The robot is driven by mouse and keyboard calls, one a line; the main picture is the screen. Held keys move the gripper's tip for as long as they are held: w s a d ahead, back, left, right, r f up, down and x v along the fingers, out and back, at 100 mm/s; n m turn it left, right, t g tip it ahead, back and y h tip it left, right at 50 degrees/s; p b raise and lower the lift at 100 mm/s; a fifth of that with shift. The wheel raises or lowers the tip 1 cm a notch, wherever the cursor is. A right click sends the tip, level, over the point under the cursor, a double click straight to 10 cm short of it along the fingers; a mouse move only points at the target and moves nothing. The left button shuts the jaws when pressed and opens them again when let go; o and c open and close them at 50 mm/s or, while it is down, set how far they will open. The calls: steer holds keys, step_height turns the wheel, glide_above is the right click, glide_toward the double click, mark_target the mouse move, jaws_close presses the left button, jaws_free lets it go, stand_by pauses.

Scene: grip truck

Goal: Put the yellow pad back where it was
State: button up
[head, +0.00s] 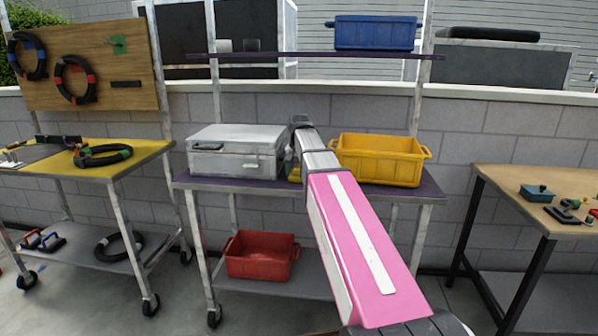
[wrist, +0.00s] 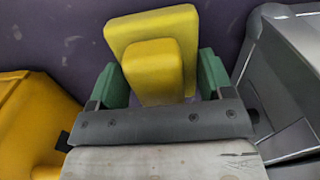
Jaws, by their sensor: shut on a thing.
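The yellow pad (wrist: 152,68) is between the two green fingers of my gripper (wrist: 160,78) in the wrist view, over the purple shelf surface. It shows as a larger block with a smaller raised block in front of it; I cannot tell whether these are one piece. My gripper is shut on it. In the head view only a bit of yellow (head: 294,173) shows beside my arm, between the grey case and the yellow bin. I cannot tell whether the pad touches the shelf (head: 318,188).
The grey case (head: 235,160) stands close on the left in the head view, the yellow bin (head: 382,160) close on the right. A blue bin (head: 374,34) is on the upper shelf, a red bin (head: 262,258) below. Side tables (head: 150,152) (head: 520,182) hold tools.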

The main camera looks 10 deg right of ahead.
mark_target(299, 165)
steer(key=o, duration=0.9)
steer(key=shift+f, duration=0.1)
step_height(299, 165, up, 12)
steer(key=shift+r, duration=0.15)
